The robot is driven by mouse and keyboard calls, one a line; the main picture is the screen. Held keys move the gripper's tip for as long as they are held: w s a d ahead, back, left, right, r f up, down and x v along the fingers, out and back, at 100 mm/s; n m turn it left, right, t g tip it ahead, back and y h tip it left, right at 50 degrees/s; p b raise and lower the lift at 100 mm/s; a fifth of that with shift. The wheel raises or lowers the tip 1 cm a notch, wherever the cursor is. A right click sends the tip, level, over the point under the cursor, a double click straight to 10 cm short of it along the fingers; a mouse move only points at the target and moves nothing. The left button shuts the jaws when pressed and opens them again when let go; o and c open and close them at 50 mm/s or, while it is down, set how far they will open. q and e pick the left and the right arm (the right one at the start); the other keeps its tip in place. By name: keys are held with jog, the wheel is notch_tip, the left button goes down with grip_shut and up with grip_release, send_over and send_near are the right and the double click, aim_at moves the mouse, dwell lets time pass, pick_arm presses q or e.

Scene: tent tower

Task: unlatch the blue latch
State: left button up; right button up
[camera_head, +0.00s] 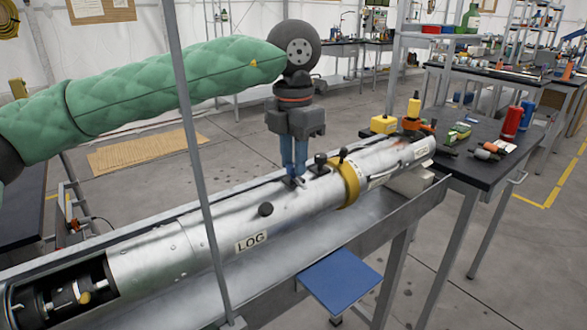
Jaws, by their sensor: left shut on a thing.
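A long silvery cylinder (180,246) marked "LOG" lies in a metal trough and runs from lower left to upper right. My left gripper (294,171) reaches down on the end of a green-sleeved arm from the left. Its blue fingers are close together at the top of the cylinder, shut on a small blue latch (298,181). The fingers hide most of the latch, so I cannot tell its angle. My right gripper is not in view.
Dark knobs (321,159) and a yellow band (350,182) sit on the cylinder just right of the gripper. A thin upright post (199,165) stands in front. A dark table (480,165) with red cans (512,122) and tools is at right.

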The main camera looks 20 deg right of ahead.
pick_arm(q)
jog(key=shift+n+b, duration=0.6)
jog(key=shift+n, duration=0.3)
jog(key=o, duration=1)
